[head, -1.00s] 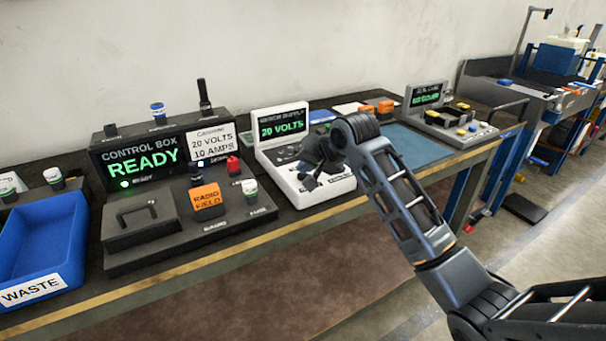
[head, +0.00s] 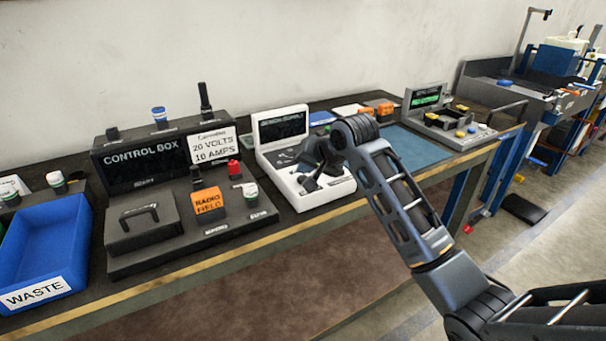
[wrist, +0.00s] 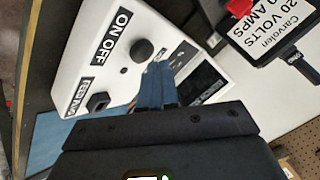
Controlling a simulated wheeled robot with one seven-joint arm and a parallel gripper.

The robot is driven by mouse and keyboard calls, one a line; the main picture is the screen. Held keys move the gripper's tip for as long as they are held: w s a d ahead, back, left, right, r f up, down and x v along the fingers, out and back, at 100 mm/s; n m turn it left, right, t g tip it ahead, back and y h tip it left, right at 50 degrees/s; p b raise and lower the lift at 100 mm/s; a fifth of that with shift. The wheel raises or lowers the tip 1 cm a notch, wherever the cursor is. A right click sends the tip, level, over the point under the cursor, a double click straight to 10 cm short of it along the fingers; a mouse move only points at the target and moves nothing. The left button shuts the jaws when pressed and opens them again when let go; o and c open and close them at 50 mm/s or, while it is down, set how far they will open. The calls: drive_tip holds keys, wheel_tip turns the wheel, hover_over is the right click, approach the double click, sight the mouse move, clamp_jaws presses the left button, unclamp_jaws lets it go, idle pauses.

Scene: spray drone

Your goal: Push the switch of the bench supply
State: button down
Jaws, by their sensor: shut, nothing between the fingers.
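I cannot tell for sure which part is the switch. My gripper (head: 312,178) is shut and empty over the supply's panel. Its fingertips (wrist: 160,68) show close to the knob; contact cannot be told. The gripper hides part of the panel.
The control box (head: 140,165), its screen dark, stands left of the supply with an orange block (head: 208,201) and a red switch (head: 234,168). A blue waste tray (head: 45,250) is at far left. A grey unit (head: 440,115) with a lit green screen stands right.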

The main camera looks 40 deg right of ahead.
drive_tip(key=shift+r, duration=0.1)
wheel_tip(320, 180, up, 6)
drive_tip(key=p, duration=0.5)
drive_tip(key=shift+p, duration=0.35)
